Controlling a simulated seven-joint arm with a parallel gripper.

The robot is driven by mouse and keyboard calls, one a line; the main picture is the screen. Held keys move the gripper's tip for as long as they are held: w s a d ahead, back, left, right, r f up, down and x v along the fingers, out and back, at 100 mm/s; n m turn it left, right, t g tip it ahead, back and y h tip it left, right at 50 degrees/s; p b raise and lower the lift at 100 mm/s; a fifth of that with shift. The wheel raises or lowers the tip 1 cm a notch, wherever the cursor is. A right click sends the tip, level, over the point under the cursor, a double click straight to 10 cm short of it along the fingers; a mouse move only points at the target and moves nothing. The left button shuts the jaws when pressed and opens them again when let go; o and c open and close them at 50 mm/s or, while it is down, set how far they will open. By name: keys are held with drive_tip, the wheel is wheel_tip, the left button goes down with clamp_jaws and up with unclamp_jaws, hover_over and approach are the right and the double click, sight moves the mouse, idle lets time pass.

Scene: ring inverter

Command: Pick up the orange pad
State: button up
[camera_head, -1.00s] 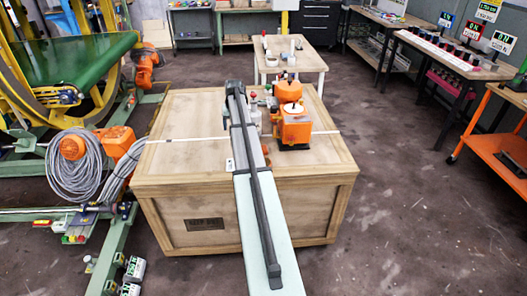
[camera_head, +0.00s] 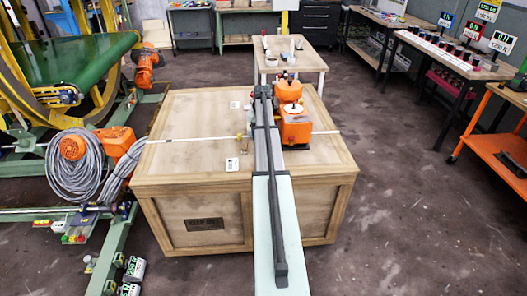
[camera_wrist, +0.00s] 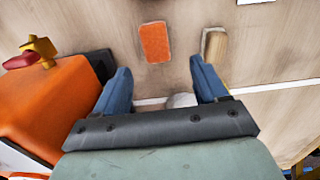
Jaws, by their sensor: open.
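The orange pad (camera_wrist: 155,42) lies flat on the wooden crate top in the wrist view. It is a small rounded rectangle. My gripper (camera_wrist: 160,68) is open, its two blue fingers apart and nothing held between them. In the picture the pad is just above the gap between the fingertips, apart from both. I cannot tell the height of the fingers over the crate. In the head view my arm stretches over the crate, and I cannot make out the pad there.
A tan block (camera_wrist: 214,43) lies right of the pad. An orange machine (camera_head: 295,128) stands on the crate (camera_head: 190,150), close to my arm's right side; it also shows at the wrist view's left (camera_wrist: 50,110). A white strap (camera_head: 200,139) crosses the crate. The crate top's left side is mostly clear.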

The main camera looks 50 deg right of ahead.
drive_tip(key=shift+f, duration=0.7)
drive_tip(key=f, duration=0.2)
drive_tip(key=s+f, duration=0.1)
drive_tip(key=f, duration=0.1)
drive_tip(key=shift+a, duration=0.1)
drive_tip(key=shift+f, duration=0.6)
drive_tip(key=c, duration=1.1)
drive_tip(key=shift+r, duration=0.15)
wheel_tip(320, 180, up, 10)
drive_tip(key=shift+f, duration=0.1)
